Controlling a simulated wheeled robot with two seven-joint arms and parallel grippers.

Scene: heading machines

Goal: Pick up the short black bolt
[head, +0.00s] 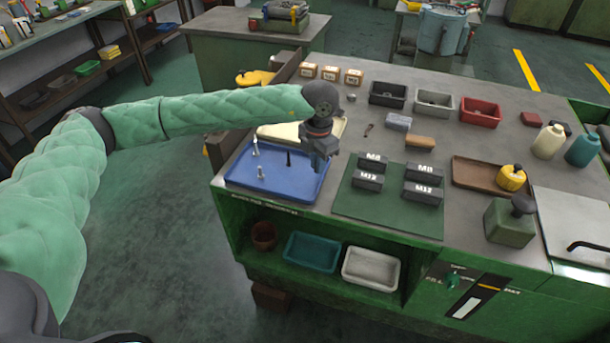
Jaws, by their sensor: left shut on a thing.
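My left gripper (319,163) points down over the right part of the blue tray (235,178). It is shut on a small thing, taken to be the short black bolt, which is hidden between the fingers. A dark bolt (289,158) stands upright in the tray, left of the gripper and apart from it. Two silver bolts stand further left, one at the back (255,147) and one nearer the front (261,172). My right gripper is not in view.
Right of the tray, a green mat (385,213) carries several dark labelled blocks (368,181). Black (388,94), grey (434,102) and red (480,111) bins stand behind. A brown tray (472,172) with a yellow container (511,177) lies further right.

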